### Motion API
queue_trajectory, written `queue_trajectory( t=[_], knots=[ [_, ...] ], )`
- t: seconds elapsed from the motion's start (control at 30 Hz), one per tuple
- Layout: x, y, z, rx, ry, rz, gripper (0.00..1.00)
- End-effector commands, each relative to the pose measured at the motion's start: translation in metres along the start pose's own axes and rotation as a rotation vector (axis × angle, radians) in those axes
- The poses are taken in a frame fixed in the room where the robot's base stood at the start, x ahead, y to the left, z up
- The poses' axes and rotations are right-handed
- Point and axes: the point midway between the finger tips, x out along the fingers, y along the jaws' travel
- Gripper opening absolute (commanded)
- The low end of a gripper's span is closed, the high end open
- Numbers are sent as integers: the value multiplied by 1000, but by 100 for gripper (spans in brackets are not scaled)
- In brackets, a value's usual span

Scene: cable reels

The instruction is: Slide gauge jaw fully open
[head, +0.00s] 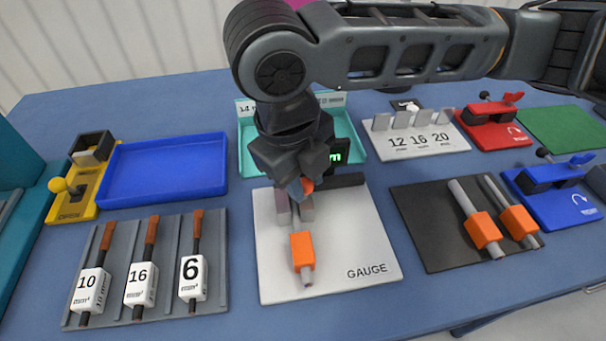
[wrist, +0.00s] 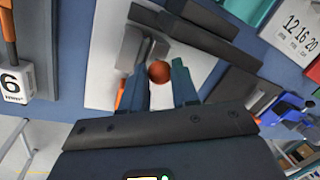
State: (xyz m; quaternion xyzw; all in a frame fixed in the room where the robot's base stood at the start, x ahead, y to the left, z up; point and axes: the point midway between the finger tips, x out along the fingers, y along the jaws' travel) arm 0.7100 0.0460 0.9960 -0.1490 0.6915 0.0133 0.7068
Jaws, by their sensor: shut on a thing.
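The white gauge board (head: 340,250), lettered GAUGE, lies flat on the table. Its grey jaw blocks (head: 307,207) stand near the back, partly hidden under my gripper. A cable piece with an orange block (head: 302,250) lies on the board, its far end reaching toward the jaws. My gripper (head: 303,186) is low over the jaws. The wrist view shows the round orange-brown jaw knob (wrist: 159,72) between the fingertips of my gripper (wrist: 161,78), which is shut on it. How wide the jaw stands is hard to tell.
A blue tray (head: 165,168) and a grey rack (head: 118,297) with cables tagged 10, 16 and 6 are at left. A dark mat (head: 425,250) with orange-blocked cables is at right.

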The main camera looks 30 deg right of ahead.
Motion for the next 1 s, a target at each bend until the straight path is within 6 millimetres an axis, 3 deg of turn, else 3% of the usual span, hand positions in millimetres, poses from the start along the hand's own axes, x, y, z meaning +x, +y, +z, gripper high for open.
queue_trajectory(
  t=[0.13,0.47,0.8,1.0],
  knots=[
    [0,0,0,0,-1,0,0],
    [0,-1,-1,0,-1,0,0],
    [7,-36,-22,4,-2,-1,0],
    [7,-39,-25,1,-1,-3,0]
  ],
)
